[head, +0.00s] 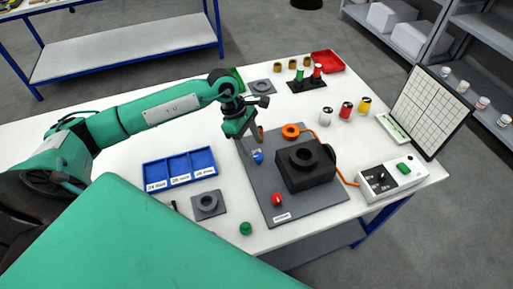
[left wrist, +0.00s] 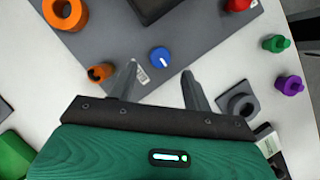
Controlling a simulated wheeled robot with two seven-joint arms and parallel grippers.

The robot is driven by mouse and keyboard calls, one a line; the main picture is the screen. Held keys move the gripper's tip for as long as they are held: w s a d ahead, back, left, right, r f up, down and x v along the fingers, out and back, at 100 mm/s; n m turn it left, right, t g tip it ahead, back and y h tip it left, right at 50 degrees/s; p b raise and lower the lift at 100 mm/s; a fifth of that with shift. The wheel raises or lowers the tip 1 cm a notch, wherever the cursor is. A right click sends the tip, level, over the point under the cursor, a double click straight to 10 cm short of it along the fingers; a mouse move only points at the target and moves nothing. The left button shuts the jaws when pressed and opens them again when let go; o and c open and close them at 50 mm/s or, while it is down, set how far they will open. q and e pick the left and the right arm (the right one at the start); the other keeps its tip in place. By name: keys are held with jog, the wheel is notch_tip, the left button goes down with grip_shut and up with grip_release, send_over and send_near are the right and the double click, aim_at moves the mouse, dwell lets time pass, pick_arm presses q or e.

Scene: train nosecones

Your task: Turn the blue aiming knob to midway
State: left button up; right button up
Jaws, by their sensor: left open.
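The blue aiming knob (head: 258,156) sits at the left edge area of the grey plate (head: 262,196), left of the black block. In the left wrist view the knob (left wrist: 160,57) is round, with a white pointer line lying aslant on its top. My left gripper (head: 250,140) is above and close to the knob, pointing down. In the left wrist view its two fingers (left wrist: 159,82) are apart and empty, and the knob appears just beyond the fingertips, roughly between them. They do not appear to touch it. My right gripper is not in view.
A black block with a round ring (head: 305,168), an orange ring (head: 291,131) and a red knob (head: 277,199) are on the plate. A blue divided tray (head: 180,168) is at left. A white control box (head: 391,179) is at right.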

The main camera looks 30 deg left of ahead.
aim_at(258, 155)
pick_arm(q)
jog(key=shift+p+x, duration=0.55)
jog(key=shift+x, duration=2.05)
jog(key=c, duration=1)
